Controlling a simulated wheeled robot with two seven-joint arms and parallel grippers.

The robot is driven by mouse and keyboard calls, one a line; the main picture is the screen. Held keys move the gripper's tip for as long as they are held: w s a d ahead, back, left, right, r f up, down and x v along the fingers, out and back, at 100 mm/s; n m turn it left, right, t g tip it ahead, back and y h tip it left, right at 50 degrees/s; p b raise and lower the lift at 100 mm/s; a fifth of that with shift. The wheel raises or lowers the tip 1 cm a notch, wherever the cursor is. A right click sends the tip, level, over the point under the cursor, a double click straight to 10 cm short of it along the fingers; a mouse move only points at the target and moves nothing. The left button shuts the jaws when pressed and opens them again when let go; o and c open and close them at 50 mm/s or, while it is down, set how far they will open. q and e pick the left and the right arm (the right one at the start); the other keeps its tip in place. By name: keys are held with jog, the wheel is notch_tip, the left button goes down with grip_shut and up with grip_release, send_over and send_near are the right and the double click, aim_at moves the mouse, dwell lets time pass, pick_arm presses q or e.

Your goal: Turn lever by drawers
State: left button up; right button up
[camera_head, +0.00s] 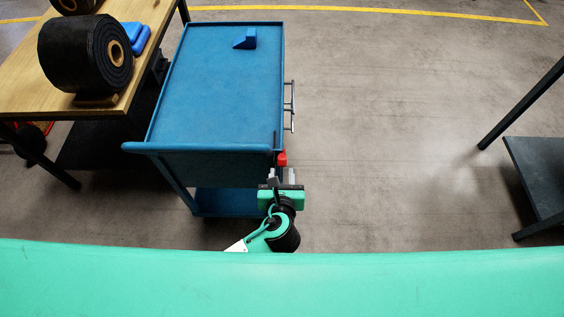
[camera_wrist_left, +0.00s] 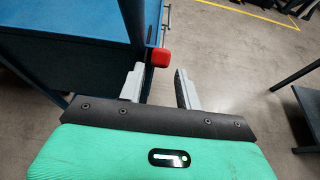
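The blue cart (camera_head: 215,85) has drawer handles (camera_head: 290,105) on its right side. A red lever knob (camera_head: 282,158) sticks out at the cart's near right corner, below the top. In the left wrist view the red knob (camera_wrist_left: 160,56) is just ahead of the fingertips, nearer the left finger. My left gripper (camera_head: 282,175) is close in front of the knob. It also shows in the left wrist view (camera_wrist_left: 158,72), with its fingers apart and nothing between them. The lever's shaft is mostly hidden. My right gripper is not in view.
A wooden table (camera_head: 30,85) with large black rolls (camera_head: 85,52) stands left of the cart. A small blue block (camera_head: 245,39) lies on the cart top. A dark metal shelf (camera_head: 545,170) stands at the right. The floor between is clear.

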aim_at(282, 166)
pick_arm(q)
jog(key=x, duration=0.5)
jog(key=shift+w, duration=0.15)
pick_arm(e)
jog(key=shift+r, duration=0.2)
